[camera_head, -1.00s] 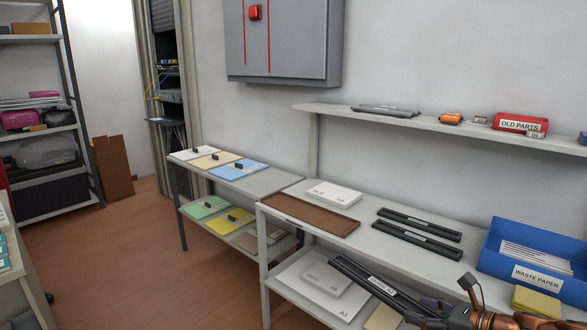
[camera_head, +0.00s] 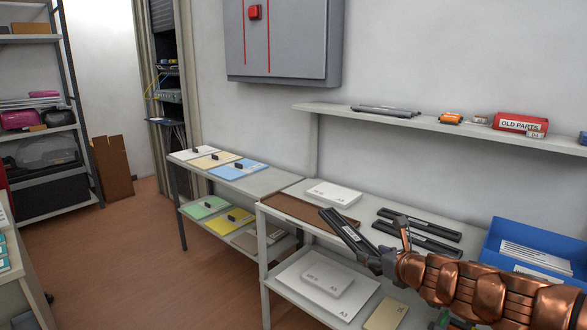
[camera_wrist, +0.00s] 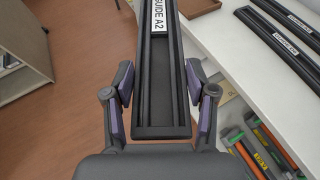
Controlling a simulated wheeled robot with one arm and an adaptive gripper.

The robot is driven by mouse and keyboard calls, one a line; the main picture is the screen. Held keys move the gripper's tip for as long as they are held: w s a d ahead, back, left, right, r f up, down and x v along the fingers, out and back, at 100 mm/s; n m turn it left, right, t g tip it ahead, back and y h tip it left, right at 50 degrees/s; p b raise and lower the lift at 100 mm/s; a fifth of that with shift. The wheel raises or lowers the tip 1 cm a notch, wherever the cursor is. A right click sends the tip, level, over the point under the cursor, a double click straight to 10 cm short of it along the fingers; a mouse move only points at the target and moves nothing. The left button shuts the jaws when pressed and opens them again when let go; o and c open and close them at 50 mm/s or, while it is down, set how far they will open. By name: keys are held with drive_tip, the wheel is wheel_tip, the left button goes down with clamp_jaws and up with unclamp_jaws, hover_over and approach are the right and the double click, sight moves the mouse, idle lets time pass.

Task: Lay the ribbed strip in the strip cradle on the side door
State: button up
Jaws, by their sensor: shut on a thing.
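My gripper (camera_head: 385,262) is shut on a long black strip (camera_head: 343,228), near one end of it. In the wrist view my gripper (camera_wrist: 160,85) has its two purple-padded fingers on either side of the strip (camera_wrist: 161,70), whose white label reads "GUIDE A2". Raised lines run along its length. It is held in the air, tilted, in front of the bench, with its far end over the brown tray in the head view. I see neither a side door nor a strip cradle, and cannot tell if the held piece is the ribbed strip.
Two more labelled black strips (camera_head: 420,228) lie on the bench (camera_head: 375,209) beside a brown tray (camera_head: 300,211) and a white pack (camera_head: 333,193). A blue waste-paper box (camera_head: 500,240) stands right. A wall shelf (camera_head: 345,112) hangs above. Open floor (camera_head: 150,260) lies left.

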sight(367, 250)
drive_tip(key=shift+w+a+r+m+h, duration=0.2)
drive_tip(key=shift+w+a+r, duration=0.15)
drive_tip(key=shift+w+a, duration=0.25)
drive_tip(key=shift+w+a+r+m+h, duration=0.1)
drive_tip(key=shift+w+a+r+h, duration=0.2)
drive_tip(key=shift+w, duration=0.4)
drive_tip(key=shift+w+d+r, duration=0.1)
drive_tip(key=shift+d+r, duration=0.1)
drive_tip(key=shift+d, duration=0.05)
drive_tip(key=shift+a+f, duration=0.15)
